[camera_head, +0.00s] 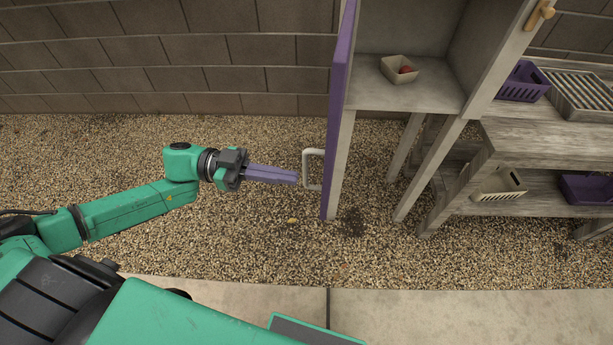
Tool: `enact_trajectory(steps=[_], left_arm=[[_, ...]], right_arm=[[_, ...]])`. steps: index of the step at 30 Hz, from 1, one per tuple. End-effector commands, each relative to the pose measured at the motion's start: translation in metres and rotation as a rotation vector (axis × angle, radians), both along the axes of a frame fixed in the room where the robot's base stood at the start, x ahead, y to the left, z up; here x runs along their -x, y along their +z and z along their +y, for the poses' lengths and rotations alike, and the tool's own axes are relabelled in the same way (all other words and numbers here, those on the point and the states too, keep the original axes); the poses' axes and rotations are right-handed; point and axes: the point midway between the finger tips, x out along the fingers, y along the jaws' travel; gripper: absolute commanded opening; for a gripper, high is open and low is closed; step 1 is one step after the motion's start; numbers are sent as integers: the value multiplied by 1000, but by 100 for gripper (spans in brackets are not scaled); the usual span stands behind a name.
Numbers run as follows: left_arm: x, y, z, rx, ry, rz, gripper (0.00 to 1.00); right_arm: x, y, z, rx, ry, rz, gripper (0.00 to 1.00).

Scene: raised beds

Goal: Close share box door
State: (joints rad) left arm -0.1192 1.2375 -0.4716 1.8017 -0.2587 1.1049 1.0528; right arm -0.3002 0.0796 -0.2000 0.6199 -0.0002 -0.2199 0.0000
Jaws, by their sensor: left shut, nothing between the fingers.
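The share box (440,92) is a grey cabinet on legs, open at the front. Its purple-edged door (338,95) stands wide open on the left side and shows nearly edge-on. A pale U-shaped handle (306,168) sticks out from the door's left face, near its lower end. My left gripper (296,177) is shut and empty, with its purple fingers pointing right. The fingertips are very close to the handle; I cannot tell whether they touch it. My right gripper is not in view.
A small pale basket (396,72) with a red item sits inside the box. A wooden shelf bench (545,140) with purple and pale baskets stands to the right. A block wall (200,50) runs behind. Gravel (250,240) around the door is mostly clear.

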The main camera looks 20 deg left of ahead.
Motion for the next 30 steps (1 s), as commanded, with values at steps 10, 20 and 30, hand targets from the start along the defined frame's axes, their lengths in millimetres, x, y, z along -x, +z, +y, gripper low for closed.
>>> enact_trajectory(steps=[10,20,30], left_arm=[[-6,2,-45,0,1,-1,0],[-5,1,-46,0,3,-1,0],[-6,5,-79,4,81,-1,0]], right_arm=[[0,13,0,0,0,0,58],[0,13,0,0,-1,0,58],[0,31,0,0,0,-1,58]])
